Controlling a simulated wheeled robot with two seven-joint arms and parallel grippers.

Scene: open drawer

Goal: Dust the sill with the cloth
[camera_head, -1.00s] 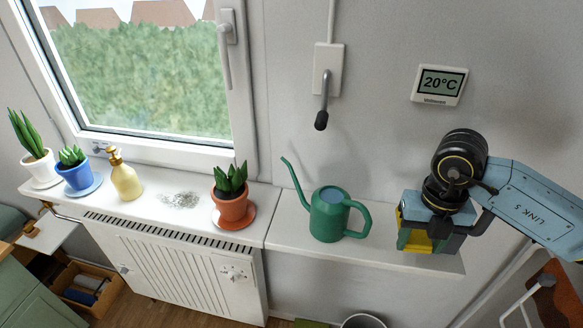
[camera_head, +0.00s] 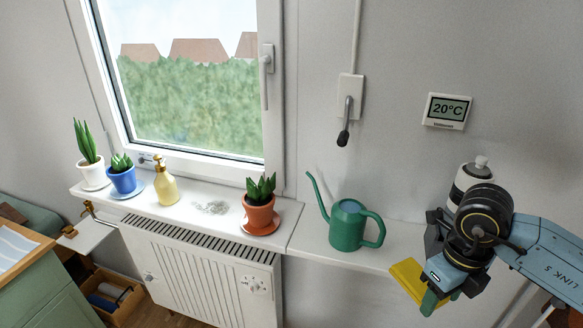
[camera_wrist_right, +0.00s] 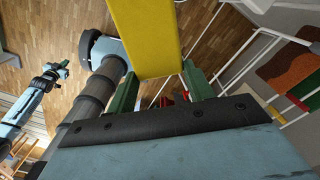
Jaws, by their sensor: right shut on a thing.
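The cloth (camera_head: 406,281) is yellow and held in my right gripper (camera_head: 432,293), off the front edge of the sill's right end. The right wrist view shows the cloth (camera_wrist_right: 147,35) as a flat yellow strip between the green fingers of the right gripper (camera_wrist_right: 158,88). The white sill (camera_head: 190,212) runs under the window and on to the right. A grey patch of dust (camera_head: 212,208) lies on it, left of the orange pot. My left gripper (camera_wrist_right: 57,71) shows small in the right wrist view; its jaws are too small to read.
On the sill are a white-potted plant (camera_head: 92,172), a blue-potted plant (camera_head: 122,180), a yellow pump bottle (camera_head: 165,185), an orange-potted plant (camera_head: 259,215) and a green watering can (camera_head: 347,228). A white bottle (camera_head: 470,180) shows behind my right wrist. A radiator (camera_head: 200,268) stands below.

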